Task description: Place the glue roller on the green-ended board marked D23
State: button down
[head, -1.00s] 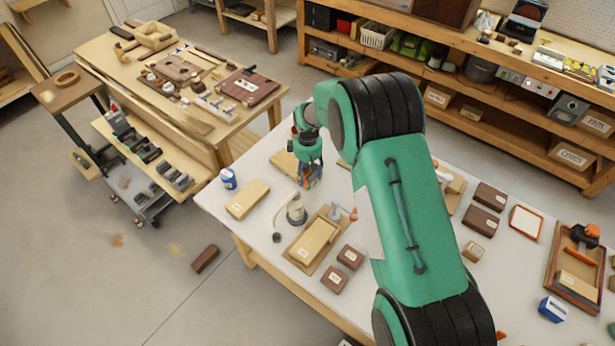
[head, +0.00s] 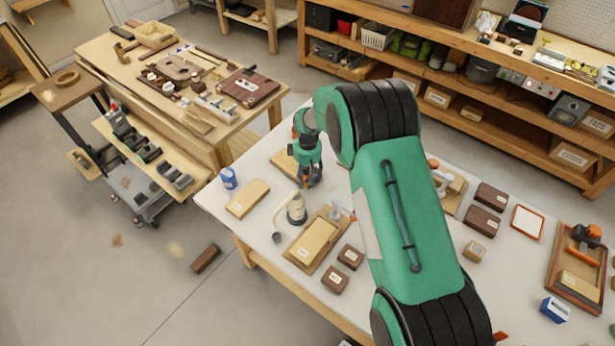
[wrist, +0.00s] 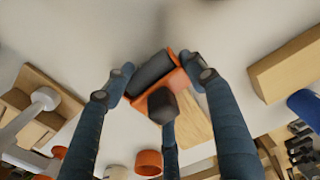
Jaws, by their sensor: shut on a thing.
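My gripper (head: 309,180) is over the far-left part of the white bench. In the wrist view my gripper (wrist: 163,85) is closed around the glue roller (wrist: 150,72), which has a dark cylinder and an orange frame. A pale board (head: 284,162) lies beside and partly behind the gripper; it also shows below the roller in the wrist view (wrist: 198,122). Whether the roller touches it I cannot tell. Another pale board (head: 247,199) lies to the left, and a third (head: 314,238) lies in a wooden tray. No green end or D23 mark is readable.
A blue can (head: 228,178) stands at the bench's left edge. Small dark blocks (head: 349,257) lie right of the tray. Some white bench surface is clear between these things.

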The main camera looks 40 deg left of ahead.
aim_at(308, 173)
jog(key=c, duration=0.6)
grip_release()
jog(key=shift+s+d+f, duration=0.15)
jog(key=shift+d+f, duration=0.35)
jog(key=shift+f, duration=0.15)
jog(key=shift+c, duration=0.2)
jog(key=shift+a, duration=0.1)
jog(key=shift+a+r, duration=0.1)
jog(key=shift+r, duration=0.05)
jog(key=shift+r, duration=0.15)
jog(key=shift+r+p, duration=0.45)
jog(key=shift+r, duration=0.2)
notch_tip(308, 173, up, 12)
jog(key=shift+w+p, duration=0.2)
jog(key=shift+p, duration=0.1)
